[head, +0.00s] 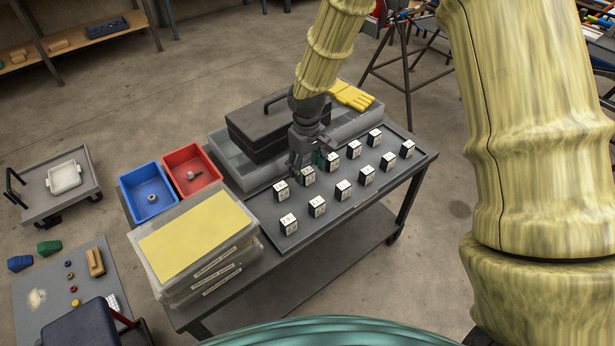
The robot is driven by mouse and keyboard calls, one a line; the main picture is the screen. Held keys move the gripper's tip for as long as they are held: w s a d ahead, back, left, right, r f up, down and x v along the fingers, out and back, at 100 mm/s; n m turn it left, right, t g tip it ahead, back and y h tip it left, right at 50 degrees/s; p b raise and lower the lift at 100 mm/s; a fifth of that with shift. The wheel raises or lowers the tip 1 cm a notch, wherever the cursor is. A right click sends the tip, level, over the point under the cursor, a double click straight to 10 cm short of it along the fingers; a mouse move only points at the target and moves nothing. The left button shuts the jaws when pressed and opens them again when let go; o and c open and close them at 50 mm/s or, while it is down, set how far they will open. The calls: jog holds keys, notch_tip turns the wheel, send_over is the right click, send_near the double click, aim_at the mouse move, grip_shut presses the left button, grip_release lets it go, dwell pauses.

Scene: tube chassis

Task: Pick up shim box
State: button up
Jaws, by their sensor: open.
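Several small black boxes with white labelled tops, which look like the shim boxes, stand in rows on a grey mat on the table. The nearest to my gripper is a box (308,174) in the back row. Others include a box (281,191) to its left and a box (332,161) to its right. The labels are too small to read. My gripper (305,163) is open and points down over the back row, just behind and above the nearest box. I cannot tell whether it touches the box. Nothing shows between its fingers.
A black toolbox (245,132) in a grey tray (232,160) and a yellow glove (352,96) are behind my gripper. Blue (136,184) and red (189,157) bins stand left. Stacked clear boxes with a yellow top (197,233) stand front left. The mat's front edge is clear.

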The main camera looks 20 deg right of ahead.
notch_tip(320, 180, down, 2)
jog(key=shift+f, duration=0.15)
jog(key=c, duration=1.1)
